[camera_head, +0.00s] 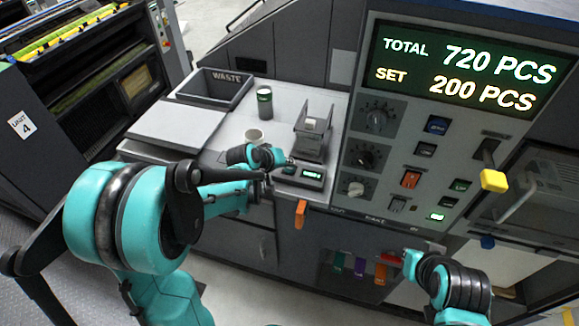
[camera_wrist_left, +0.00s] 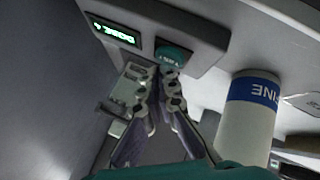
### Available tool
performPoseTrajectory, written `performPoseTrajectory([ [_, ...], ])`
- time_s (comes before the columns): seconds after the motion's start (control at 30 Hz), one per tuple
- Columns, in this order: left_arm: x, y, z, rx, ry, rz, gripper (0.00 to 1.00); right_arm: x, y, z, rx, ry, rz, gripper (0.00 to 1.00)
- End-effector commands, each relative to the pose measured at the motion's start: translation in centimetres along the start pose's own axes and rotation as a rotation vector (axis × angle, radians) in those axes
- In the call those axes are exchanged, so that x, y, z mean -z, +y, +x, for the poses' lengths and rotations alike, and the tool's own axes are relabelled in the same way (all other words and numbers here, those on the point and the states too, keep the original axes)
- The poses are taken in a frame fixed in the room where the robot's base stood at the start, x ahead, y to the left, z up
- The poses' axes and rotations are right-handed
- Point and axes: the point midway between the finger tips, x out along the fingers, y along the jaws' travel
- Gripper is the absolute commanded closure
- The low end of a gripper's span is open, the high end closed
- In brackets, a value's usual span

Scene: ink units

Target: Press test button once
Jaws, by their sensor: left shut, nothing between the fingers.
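The test button is a round teal button (camera_wrist_left: 173,57) with white lettering, on a grey box with a lit green display (camera_wrist_left: 116,33). In the head view the small tester box (camera_head: 300,174) sits at the counter's front edge, left of the large control panel. My left gripper (camera_wrist_left: 167,75) is shut and empty, its fingertips right at the button's lower edge in the left wrist view. I cannot tell whether they touch it. In the head view the left gripper (camera_head: 281,165) is at the box's left end, partly covering it.
A white cylinder with a blue band (camera_wrist_left: 247,115) stands close to the gripper. The control panel (camera_head: 400,155) rises to the right.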

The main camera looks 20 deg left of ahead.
Motion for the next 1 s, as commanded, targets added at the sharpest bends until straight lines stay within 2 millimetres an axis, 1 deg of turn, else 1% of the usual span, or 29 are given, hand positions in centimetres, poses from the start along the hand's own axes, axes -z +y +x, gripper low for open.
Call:
performPoseTrajectory([
  [0.1, 0.3, 0.3, -0.5, 0.0, 0.0, 0.0, 1.0, 0.3, 0.0, -0.4, 0.0, 0.0, 0.0, 1.0],
  [0.47, 0.4, 0.4, -0.5, 0.0, 0.001, 0.0, 1.0, 0.3, 0.0, -0.5, 0.0, 0.0, 0.0, 1.0],
  [0.57, 0.7, 0.7, -0.9, 0.0, 0.001, 0.0, 1.0, 0.6, 0.0, -0.9, 0.0, 0.0, 0.0, 1.0],
  [1.0, 2.9, 2.8, -3.9, 0.0, 0.001, 0.0, 1.0, 2.6, 0.0, -3.6, 0.0, 0.0, 0.0, 1.0],
])
